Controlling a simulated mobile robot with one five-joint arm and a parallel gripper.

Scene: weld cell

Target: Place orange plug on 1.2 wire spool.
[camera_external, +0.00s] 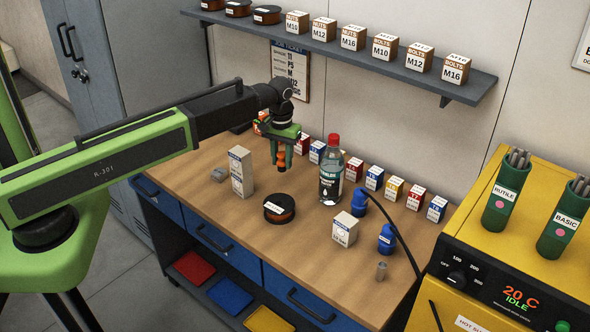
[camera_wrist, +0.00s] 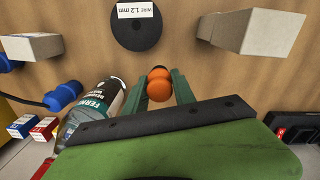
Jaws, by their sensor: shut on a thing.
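My gripper (camera_external: 281,160) is shut on the orange plug (camera_external: 281,154) and holds it above the workbench. In the wrist view the orange plug (camera_wrist: 159,86) sits between the two green fingers of my gripper (camera_wrist: 159,92). The wire spool (camera_external: 279,208) lies flat on the bench, dark with a copper-brown side, below and in front of the gripper in the external view. In the wrist view the spool (camera_wrist: 136,33) shows a white label reading "wire 1.2 mm". It lies ahead of the plug, apart from it.
A tall bottle with a red cap (camera_external: 331,170) stands right of the spool. A tall white box (camera_external: 241,172) stands left, and a smaller box (camera_external: 345,229) right. Blue plugs (camera_external: 386,238) and a cable lie further right. A shelf (camera_external: 345,50) with several boxes hangs above.

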